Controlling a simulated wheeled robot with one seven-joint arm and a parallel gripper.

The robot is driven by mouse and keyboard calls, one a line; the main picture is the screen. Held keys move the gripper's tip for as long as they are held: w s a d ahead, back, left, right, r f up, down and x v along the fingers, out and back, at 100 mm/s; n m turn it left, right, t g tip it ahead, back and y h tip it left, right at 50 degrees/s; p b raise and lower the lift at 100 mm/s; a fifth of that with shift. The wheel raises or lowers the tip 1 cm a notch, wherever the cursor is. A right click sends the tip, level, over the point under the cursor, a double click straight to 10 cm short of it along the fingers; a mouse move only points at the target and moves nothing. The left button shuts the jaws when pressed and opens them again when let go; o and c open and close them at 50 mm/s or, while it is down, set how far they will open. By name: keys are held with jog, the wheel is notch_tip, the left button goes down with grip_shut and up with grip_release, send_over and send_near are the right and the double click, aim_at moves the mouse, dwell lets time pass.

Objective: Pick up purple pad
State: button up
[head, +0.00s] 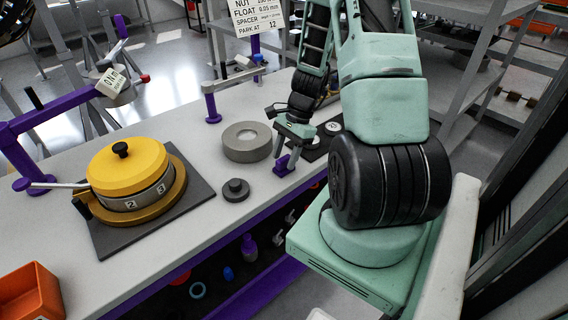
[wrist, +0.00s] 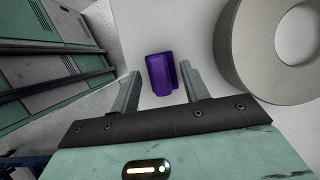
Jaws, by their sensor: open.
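The purple pad (head: 285,165) is a small purple block on the white workbench, close to its front edge. It also shows in the wrist view (wrist: 160,74), just beyond and between my fingertips. My gripper (head: 290,150) is directly over the pad in the head view, fingers pointing down. In the wrist view my gripper (wrist: 160,82) is open, with a finger on each side of the pad's near end. I cannot tell whether either finger touches it. My gripper hides part of the pad in the head view.
A grey ring (head: 246,142) lies close by, left of my gripper. A small dark knobbed disc (head: 235,190) lies nearer the front edge. A yellow-lidded pot (head: 128,170) stands on a dark mat, with purple arms behind. An orange bin (head: 30,293) sits at the lower left.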

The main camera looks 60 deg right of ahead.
aim_at(284, 158)
jog(key=shift+x, duration=0.75)
jog(key=c, duration=0.7)
jog(key=shift+r, duration=0.1)
notch_tip(284, 158, up, 10)
jog(key=shift+f, duration=0.1)
jog(key=shift+o, duration=0.4)
